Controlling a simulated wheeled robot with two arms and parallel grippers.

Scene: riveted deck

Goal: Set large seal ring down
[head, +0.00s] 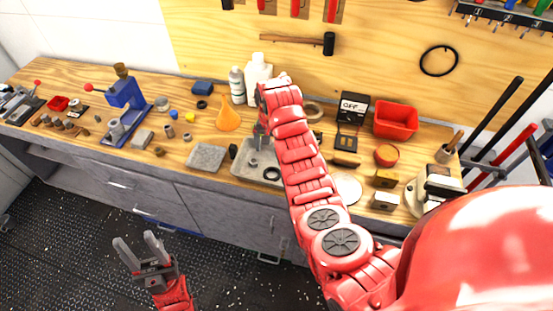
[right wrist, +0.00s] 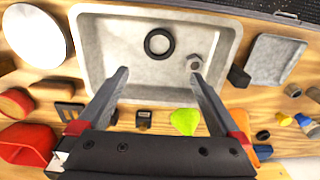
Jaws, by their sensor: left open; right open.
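A black seal ring (right wrist: 159,43) lies flat in a grey metal tray (right wrist: 95,50). In the head view the ring (head: 272,173) shows at the tray's right part, beside my right arm. My right gripper (right wrist: 159,76) is open and empty above the tray, with the ring between and just beyond its fingertips, apart from them. In the head view my right gripper is mostly hidden behind its own arm. My left gripper (head: 137,243) is open and empty, low over the floor in front of the bench.
A hex nut (right wrist: 194,62) also lies in the tray. A round pale disc (head: 347,188) and red bin (head: 396,119) are right. A black ring (head: 438,60) hangs on the wall.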

